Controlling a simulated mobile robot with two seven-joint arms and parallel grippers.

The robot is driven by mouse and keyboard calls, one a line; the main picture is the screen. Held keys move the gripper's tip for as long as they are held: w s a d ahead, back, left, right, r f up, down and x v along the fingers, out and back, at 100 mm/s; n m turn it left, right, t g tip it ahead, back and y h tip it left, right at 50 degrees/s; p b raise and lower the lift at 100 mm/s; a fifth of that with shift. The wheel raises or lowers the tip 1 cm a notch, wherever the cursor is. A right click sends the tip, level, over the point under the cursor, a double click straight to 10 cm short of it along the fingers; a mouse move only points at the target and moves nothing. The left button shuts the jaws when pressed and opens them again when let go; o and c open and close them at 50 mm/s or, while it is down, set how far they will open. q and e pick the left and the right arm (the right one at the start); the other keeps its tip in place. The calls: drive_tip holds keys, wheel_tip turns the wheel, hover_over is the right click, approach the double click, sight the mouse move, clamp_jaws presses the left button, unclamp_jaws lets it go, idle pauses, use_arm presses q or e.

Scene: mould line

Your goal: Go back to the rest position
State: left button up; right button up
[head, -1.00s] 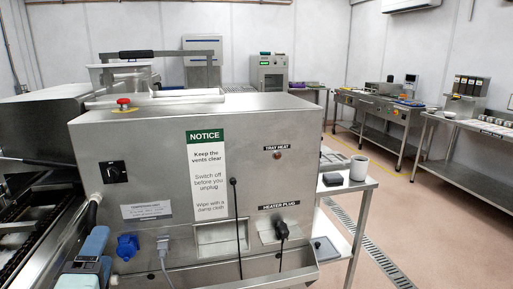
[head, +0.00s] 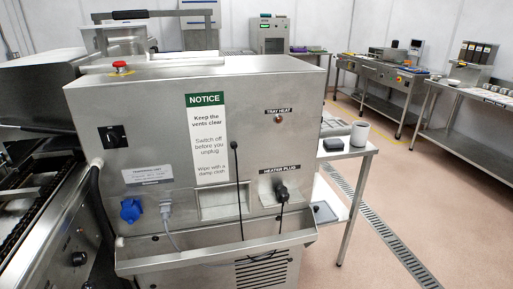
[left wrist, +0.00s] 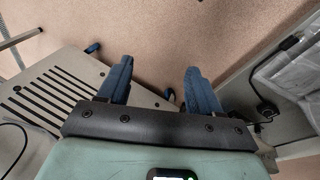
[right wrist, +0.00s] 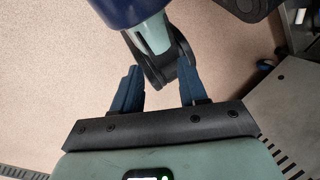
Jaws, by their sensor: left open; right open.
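My left gripper (left wrist: 158,78) shows in the left wrist view with its two blue fingers apart and nothing between them. Bare floor lies beyond its fingertips. My right gripper (right wrist: 160,82) shows in the right wrist view, also open and empty, above the floor. A part of my own body shows just beyond its fingers. Neither gripper is in the head view.
A steel machine (head: 150,105) with a notice stands close in front. A black plug (head: 281,192) sits in its heater socket, and a grey plug (head: 165,208) hangs beside a blue socket (head: 130,210). Open floor (head: 420,200) lies to the right.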

use_arm(q)
drive_tip(key=s+d+f+m+g+h+p, duration=0.1)
drive_tip(key=s+d+f+m+g+p, duration=0.2)
drive_tip(key=s, duration=0.9)
wheel_tip(320, 180, up, 12)
drive_tip(key=w+n+g+p, duration=0.1)
drive_tip(key=p, duration=1)
drive_tip(key=shift+d+f, duration=0.25)
drive_tip(key=shift+d, duration=0.15)
drive_tip(key=c, duration=0.4)
drive_tip(key=shift+d+f, duration=0.1)
use_arm(e)
wheel_tip(320, 180, up, 13)
drive_tip(key=shift+s+g, duration=0.15)
drive_tip(key=shift+g, duration=0.25)
